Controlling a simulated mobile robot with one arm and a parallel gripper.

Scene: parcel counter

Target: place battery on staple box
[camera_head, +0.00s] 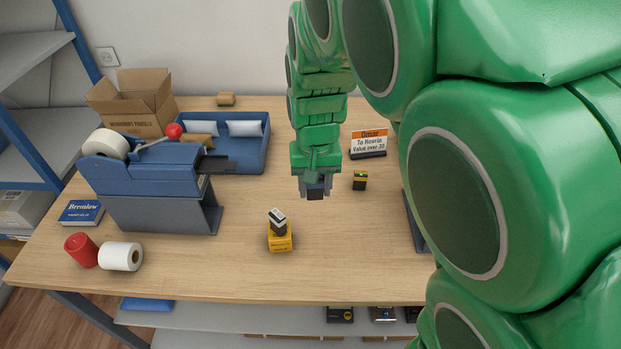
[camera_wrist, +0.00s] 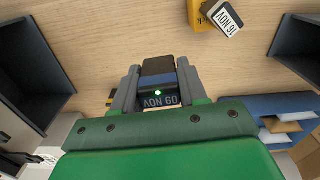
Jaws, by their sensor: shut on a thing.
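My gripper (camera_head: 315,191) is shut on a dark block (camera_wrist: 158,70) with a blue band, a printed label and a small green light; it looks like a battery. In the head view only its dark end shows below the fingers. It is held over the table, behind and right of the yellow staple box (camera_head: 279,243), apart from it. A smaller dark block (camera_head: 277,217) with a white labelled face sits tilted on top of the staple box. Both show at the top of the wrist view, the box (camera_wrist: 200,15) partly cut off and the small block (camera_wrist: 228,20) beside it.
A black and yellow block (camera_head: 360,180) stands right of my gripper. An orange sign (camera_head: 369,143) is behind it. A blue tray (camera_head: 253,153), a tape dispenser (camera_head: 150,180), a red roll (camera_head: 81,250) and a white roll (camera_head: 121,257) are to the left. Wood around the staple box is clear.

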